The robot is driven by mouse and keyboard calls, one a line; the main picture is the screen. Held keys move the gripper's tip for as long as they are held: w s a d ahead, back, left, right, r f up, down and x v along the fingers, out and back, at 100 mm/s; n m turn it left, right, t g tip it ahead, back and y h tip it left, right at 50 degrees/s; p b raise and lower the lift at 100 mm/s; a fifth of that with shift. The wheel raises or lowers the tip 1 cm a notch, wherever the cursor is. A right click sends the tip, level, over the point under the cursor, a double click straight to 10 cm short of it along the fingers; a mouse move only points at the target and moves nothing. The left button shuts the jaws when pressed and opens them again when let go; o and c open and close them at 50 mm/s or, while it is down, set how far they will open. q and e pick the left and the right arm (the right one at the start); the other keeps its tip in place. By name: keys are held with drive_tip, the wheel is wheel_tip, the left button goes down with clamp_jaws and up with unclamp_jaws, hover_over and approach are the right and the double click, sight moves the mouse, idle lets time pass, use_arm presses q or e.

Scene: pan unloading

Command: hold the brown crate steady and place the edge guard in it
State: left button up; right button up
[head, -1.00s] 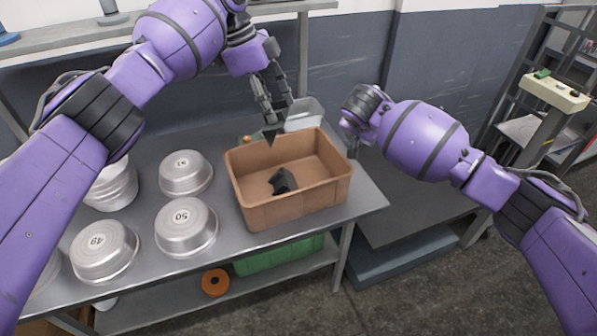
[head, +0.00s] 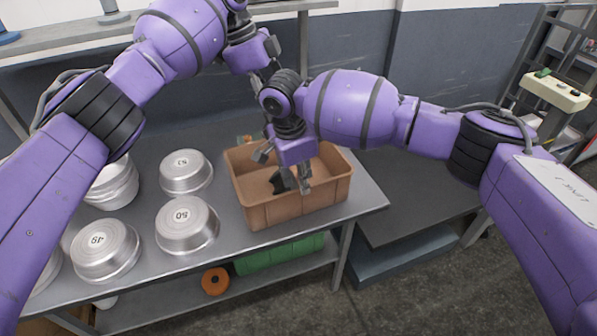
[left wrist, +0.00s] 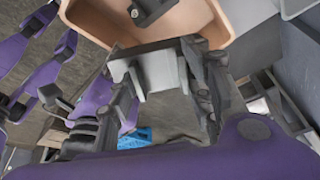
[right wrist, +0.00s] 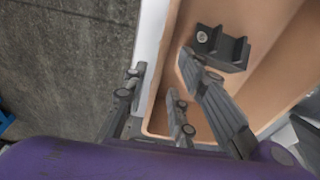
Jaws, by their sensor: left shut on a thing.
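The brown crate (head: 290,212) stands on the table, open side up. My left gripper (left wrist: 163,84) is shut on a grey angled piece, which I take to be the edge guard (left wrist: 157,68), just outside the crate's rim in the left wrist view. In the head view my right arm hides the left fingers and the held piece. My right gripper (head: 284,168) is open above the crate. In the right wrist view its fingers (right wrist: 165,95) lie on either side of the crate's rim; I cannot tell whether they touch it.
A dark bracket (head: 280,182) lies inside the crate; it also shows in the right wrist view (right wrist: 222,47). Several upturned metal pans (head: 187,223) stand left of the crate. A green bin (head: 280,255) and an orange ring (head: 215,282) are on the lower shelf.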

hover_over(307, 213)
drive_tip(key=f, duration=0.9)
drive_tip(key=shift+a, duration=0.3)
clamp_jaws()
